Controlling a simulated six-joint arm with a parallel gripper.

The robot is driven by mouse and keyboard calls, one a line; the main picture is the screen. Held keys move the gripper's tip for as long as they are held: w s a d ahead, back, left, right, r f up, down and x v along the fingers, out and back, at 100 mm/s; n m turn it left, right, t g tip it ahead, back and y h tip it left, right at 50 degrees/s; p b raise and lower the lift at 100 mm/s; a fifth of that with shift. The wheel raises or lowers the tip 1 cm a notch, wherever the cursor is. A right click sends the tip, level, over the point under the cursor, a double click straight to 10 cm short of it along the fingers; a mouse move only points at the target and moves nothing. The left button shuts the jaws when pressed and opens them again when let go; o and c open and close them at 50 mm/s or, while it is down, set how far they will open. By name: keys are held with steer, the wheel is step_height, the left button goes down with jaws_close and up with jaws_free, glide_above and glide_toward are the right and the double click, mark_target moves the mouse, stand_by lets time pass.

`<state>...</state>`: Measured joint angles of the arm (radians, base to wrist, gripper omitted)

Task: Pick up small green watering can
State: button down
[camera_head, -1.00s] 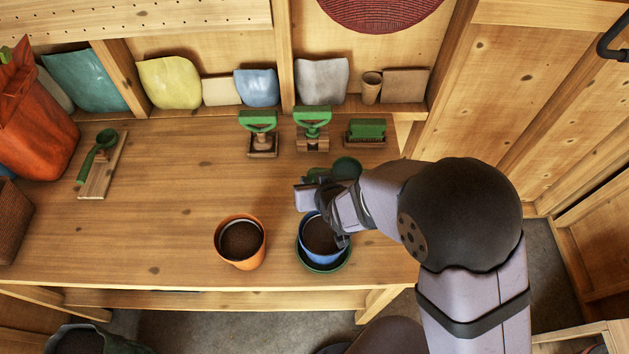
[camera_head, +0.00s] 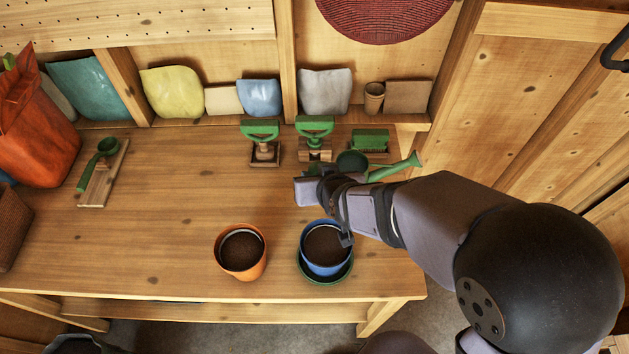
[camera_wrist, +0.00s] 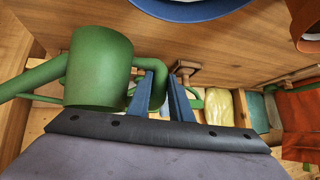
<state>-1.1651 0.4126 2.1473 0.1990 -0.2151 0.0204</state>
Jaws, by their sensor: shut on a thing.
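The small green watering can (camera_head: 352,160) is at the back right of the bench in the head view, partly hidden by my arm. Its long spout points right. In the wrist view the can's body (camera_wrist: 100,66) is large and close on the left, with the spout running off the left edge. My gripper (camera_wrist: 163,78) is shut on the can's handle, the blue fingers on either side of it. In the head view the fingertips are hidden behind my wrist. I cannot tell exactly how far the can is from the bench top.
A blue pot (camera_head: 325,249) of soil on a green saucer (camera_head: 325,280) stands just in front of my wrist. An orange pot (camera_head: 240,252) is left of it. The bench's left middle is clear.

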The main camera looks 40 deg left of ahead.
mark_target(314, 167)
steer(key=shift+r, duration=1.4)
steer(key=shift+r, duration=0.15)
steer(key=shift+w+a+r, duration=0.15)
steer(key=shift+w+a+r+m+t, duration=0.2)
steer(key=shift+a+r+m+t, duration=0.05)
steer(key=shift+r+m+t, duration=0.1)
